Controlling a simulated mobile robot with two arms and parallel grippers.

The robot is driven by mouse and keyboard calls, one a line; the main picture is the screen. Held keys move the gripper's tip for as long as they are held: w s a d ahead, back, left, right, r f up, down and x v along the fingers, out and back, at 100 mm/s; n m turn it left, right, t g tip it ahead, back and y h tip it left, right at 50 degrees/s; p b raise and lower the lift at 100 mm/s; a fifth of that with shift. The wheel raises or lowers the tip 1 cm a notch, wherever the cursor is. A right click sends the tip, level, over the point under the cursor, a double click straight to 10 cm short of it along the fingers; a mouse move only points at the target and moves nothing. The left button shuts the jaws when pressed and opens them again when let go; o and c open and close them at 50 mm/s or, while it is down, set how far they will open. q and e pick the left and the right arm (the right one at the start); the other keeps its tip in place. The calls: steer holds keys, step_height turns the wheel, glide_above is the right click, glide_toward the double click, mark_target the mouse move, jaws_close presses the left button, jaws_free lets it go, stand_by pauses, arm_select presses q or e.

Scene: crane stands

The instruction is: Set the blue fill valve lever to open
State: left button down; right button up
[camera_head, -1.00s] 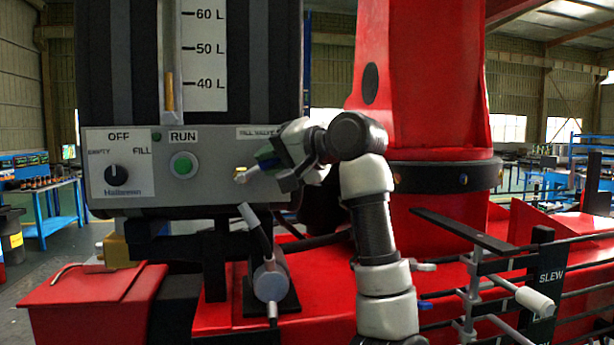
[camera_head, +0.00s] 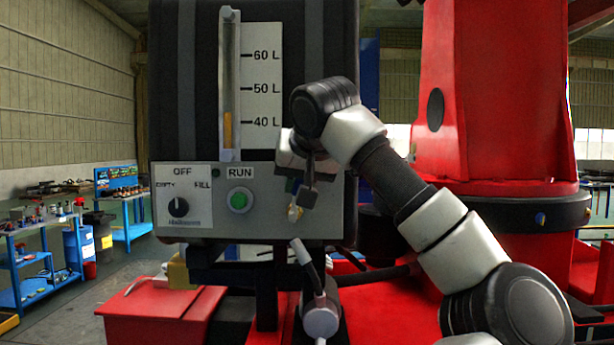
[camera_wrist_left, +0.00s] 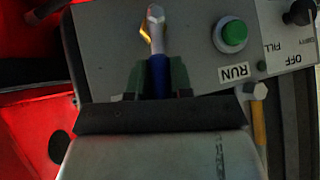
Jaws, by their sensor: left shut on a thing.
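The grey control panel (camera_head: 270,225) carries the fill valve, a silver stem with a brass-coloured part (camera_head: 294,212), right of the green RUN button (camera_head: 239,200). My left gripper (camera_head: 303,193) is just above the valve stem in the head view. In the left wrist view the blue lever (camera_wrist_left: 157,72) lies between the two dark green finger pads of my left gripper (camera_wrist_left: 158,78), which is shut on it. The silver valve stem (camera_wrist_left: 154,30) sticks out beyond the fingertips. The gripper hides most of the lever in the head view. My right gripper is not in view.
The black selector knob (camera_head: 178,208) with OFF, EMPTY and FILL marks is on the panel's left. The level gauge (camera_head: 228,90) rises above it. A grey cylinder with a handle (camera_head: 320,318) stands below the panel. The red crane column (camera_head: 495,100) is at the right.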

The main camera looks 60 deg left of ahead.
arm_select(q)
steer(key=shift+s+a+n+t+h+p, duration=0.2)
steer(key=shift+s+n+t+h+p, duration=0.1)
steer(key=shift+s+n+t+h, duration=0.25)
steer(key=shift+w, duration=0.1)
steer(key=c, duration=1)
jaws_free()
steer(key=shift+d+r, duration=0.1)
steer(key=shift+r, duration=0.05)
steer(key=b+v, duration=0.1)
steer(key=v, duration=0.9)
steer(key=shift+d, duration=0.25)
